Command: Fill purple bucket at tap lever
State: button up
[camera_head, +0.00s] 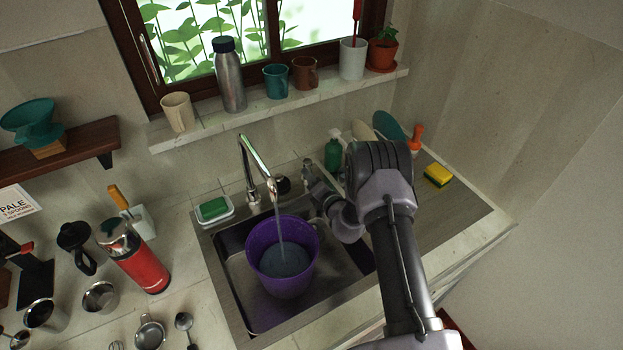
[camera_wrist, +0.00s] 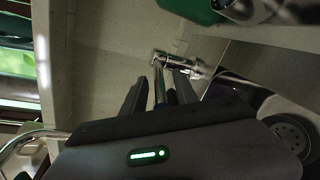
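The purple bucket (camera_head: 256,245) stands upright in the sink under the tap spout (camera_head: 258,160). A stream of water (camera_head: 281,225) runs from the spout into it, and bluish water (camera_head: 284,260) shows inside. The tap lever (camera_head: 307,166) is right of the spout, partly hidden by my gripper. In the wrist view, the metal lever (camera_wrist: 160,62) extends between the two dark fingers of my gripper (camera_wrist: 160,80). The fingers look apart, with a gap on each side of the lever. The bucket is not visible in the wrist view.
The steel sink (camera_head: 238,290) has free room around the bucket. A soap dish with a green sponge (camera_head: 213,209) is left of the tap. A green soap bottle (camera_head: 333,152) stands behind my gripper. A yellow sponge (camera_head: 438,175) lies on the right drainboard. Mugs line the sill.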

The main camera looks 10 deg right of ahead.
grip_shut()
dwell(1.3)
